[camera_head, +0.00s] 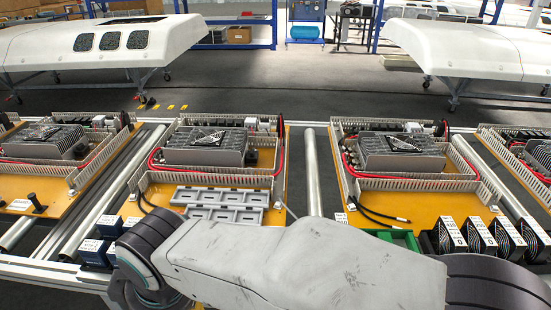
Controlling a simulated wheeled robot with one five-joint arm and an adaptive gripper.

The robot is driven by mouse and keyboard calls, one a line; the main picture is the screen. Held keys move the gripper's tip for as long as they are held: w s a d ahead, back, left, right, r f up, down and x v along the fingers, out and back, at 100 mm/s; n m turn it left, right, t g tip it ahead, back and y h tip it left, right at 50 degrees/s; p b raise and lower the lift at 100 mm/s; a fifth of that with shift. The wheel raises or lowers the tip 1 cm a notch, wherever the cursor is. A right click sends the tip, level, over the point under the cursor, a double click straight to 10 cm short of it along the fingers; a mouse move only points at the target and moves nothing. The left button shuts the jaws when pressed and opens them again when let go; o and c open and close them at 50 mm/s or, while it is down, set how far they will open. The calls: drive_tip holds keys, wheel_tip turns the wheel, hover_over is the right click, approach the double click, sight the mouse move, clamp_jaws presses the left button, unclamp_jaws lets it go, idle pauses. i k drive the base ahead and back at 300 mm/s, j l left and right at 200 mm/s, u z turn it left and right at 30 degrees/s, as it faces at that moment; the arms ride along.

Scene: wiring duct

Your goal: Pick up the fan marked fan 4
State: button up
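Several black fans with white labels stand in a row at the right, along the near edge of the work line. They are the leftmost fan (437,241), a second fan (480,238), a third fan (509,240) and the rightmost fan (537,241). The label print is too small to read, so I cannot tell which one is fan 4. My arm crosses the bottom of the picture in front of the row and hides what lies below the fans. My gripper is out of view.
A green tray (399,237) is left of the fans, partly behind my arm. Yellow panels (425,207) with wiring ducts and grey units (402,155) stand behind. A grey compartment tray (218,204) is at the middle. Blue blocks (94,252) are at the left. Metal rollers (312,175) separate panels.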

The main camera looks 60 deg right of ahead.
sight(542, 246)
drive_tip(key=z, duration=4.15)
drive_tip(key=l+u, duration=1.65)
drive_tip(key=u, duration=0.15)
drive_tip(key=k+l+u, duration=0.15)
drive_tip(key=l+u, duration=1.05)
drive_tip(key=u, duration=0.15)
drive_tip(key=k+l+u, duration=0.15)
drive_tip(key=l+u, duration=0.25)
drive_tip(key=k+l+u, duration=0.15)
drive_tip(key=u, duration=0.3)
drive_tip(key=l+u, duration=0.4)
drive_tip(key=k+l+u, duration=0.15)
drive_tip(key=l+u, duration=0.2)
